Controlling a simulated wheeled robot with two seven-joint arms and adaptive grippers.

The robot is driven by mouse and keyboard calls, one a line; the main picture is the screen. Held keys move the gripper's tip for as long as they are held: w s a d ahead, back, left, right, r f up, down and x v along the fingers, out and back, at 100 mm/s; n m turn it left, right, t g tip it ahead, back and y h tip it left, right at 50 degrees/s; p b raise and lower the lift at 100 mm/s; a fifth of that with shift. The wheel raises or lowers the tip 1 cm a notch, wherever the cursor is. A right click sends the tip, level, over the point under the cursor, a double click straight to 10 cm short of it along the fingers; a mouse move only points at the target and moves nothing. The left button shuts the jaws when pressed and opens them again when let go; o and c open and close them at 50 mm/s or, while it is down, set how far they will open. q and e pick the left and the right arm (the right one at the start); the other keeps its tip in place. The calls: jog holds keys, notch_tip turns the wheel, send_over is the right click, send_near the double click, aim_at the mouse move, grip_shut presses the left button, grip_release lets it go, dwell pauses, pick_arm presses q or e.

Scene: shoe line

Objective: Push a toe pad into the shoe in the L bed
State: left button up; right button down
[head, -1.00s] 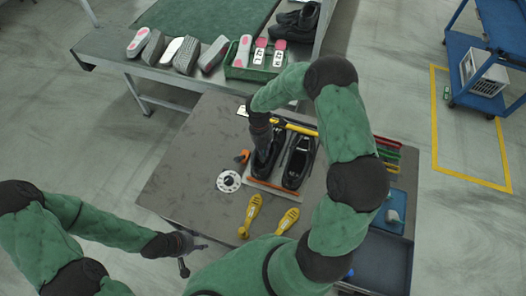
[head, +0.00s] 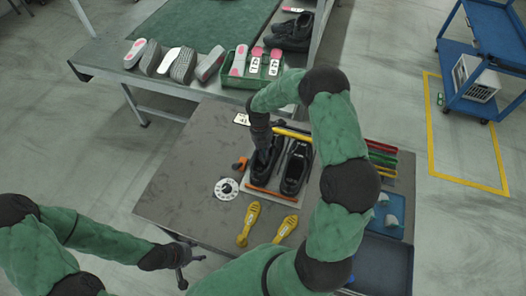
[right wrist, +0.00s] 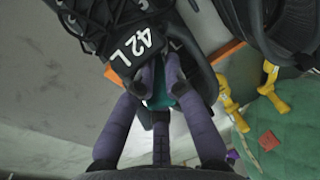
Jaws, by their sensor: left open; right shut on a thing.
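The black shoe in the L bed (head: 260,171) stands left of a second black shoe (head: 295,169) on the table. In the right wrist view its tongue (right wrist: 125,48) reads "42 L". My right gripper (head: 263,146) points down into this shoe's opening. Its fingers (right wrist: 163,80) are shut on a small dark teal piece (right wrist: 158,99), seemingly a toe pad and mostly hidden. The shoe's toe interior is hidden. Grey-blue pads (head: 391,221) lie in a blue tray (head: 400,233) at the right. My left gripper (head: 189,265) is open and empty at the table's near left edge.
Two yellow foot-shaped pieces (head: 249,222) lie in front of the shoes. A white disc (head: 226,188) and an orange item (head: 240,163) lie left. Coloured bars (head: 381,157) lie right. The table's left side is clear. A back bench (head: 110,53) holds soles and a green crate (head: 237,83).

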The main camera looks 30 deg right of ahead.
jog(key=shift+d+f, duration=0.2)
jog(key=shift+f, duration=0.25)
jog(key=c, duration=1.2)
grip_release()
jog(key=shift+c, duration=0.2)
jog(key=shift+w+d+r, duration=0.1)
jog(key=shift+s+a+r+p, duration=0.25)
jog(key=shift+s+a+p, duration=0.05)
jog(key=shift+a+p, duration=0.15)
jog(key=shift+s+a+r, duration=0.1)
jog(key=shift+s+a, duration=0.05)
jog(key=shift+r, duration=0.15)
jog(key=shift+s+a+r+p, duration=0.1)
jog(key=shift+a+r+p, duration=0.05)
jog(key=shift+r+p, duration=1.25)
